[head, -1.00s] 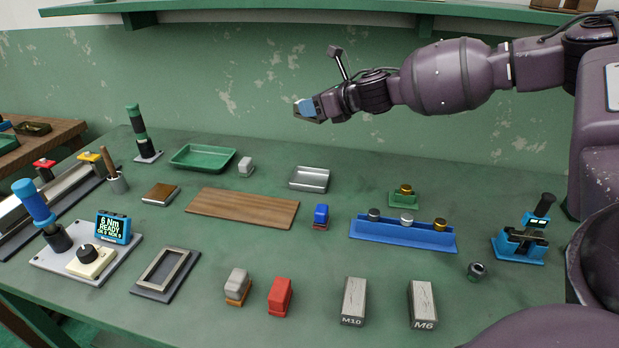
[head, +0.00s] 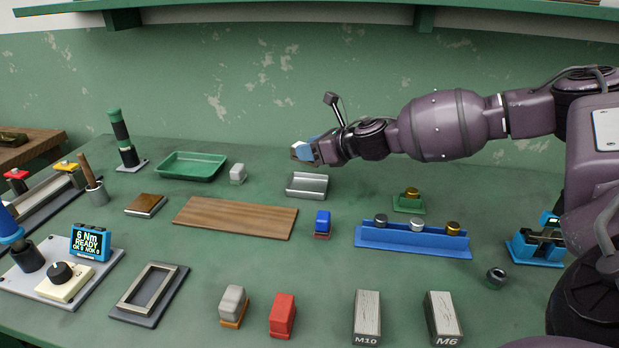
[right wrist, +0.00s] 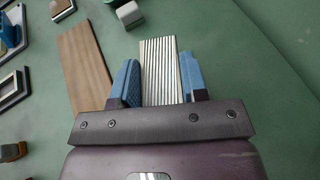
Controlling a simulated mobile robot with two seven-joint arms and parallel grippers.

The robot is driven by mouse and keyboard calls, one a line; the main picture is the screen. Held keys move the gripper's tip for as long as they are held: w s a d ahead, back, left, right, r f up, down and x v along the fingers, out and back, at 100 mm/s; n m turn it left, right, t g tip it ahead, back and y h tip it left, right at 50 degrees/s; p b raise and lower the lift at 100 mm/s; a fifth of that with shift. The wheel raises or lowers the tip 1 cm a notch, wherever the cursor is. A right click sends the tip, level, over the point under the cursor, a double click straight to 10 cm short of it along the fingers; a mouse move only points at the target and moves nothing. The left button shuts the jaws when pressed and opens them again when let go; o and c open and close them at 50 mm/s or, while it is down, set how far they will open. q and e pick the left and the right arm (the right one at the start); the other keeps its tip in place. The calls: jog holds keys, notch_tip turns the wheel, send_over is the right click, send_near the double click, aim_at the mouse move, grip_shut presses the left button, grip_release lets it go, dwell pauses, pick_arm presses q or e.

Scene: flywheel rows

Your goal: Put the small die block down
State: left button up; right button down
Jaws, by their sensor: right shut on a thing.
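My right gripper (head: 304,150) is above the back middle of the bench. Its blue fingers (right wrist: 160,75) are shut on a ribbed, silvery block, the small die block (right wrist: 160,72). The block lies lengthwise between the fingers and sticks out a little past their tips. In the head view only a pale end of the block (head: 298,147) shows. The bench top (head: 330,270) is below it, with a clear gap. In the head view a silver metal tray (head: 307,185) stands just below the gripper; the tray looks empty. My left gripper is not in view.
Near the gripper are a wooden board (head: 236,217), a white-grey block (head: 237,173), a green tray (head: 192,166) and a blue block (head: 322,224). A blue rack (head: 413,240) with metal knobs is to the right. Blocks marked M10 (head: 367,317) and M6 (head: 442,318) stand in front.

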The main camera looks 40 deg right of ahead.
aim_at(311, 189)
jog(key=shift+f+b, duration=0.4)
jog(key=shift+f, duration=3.45)
jog(key=shift+r, duration=0.1)
jog(key=c, duration=0.9)
grip_release()
jog(key=shift+f, duration=0.2)
jog(key=shift+r, duration=0.1)
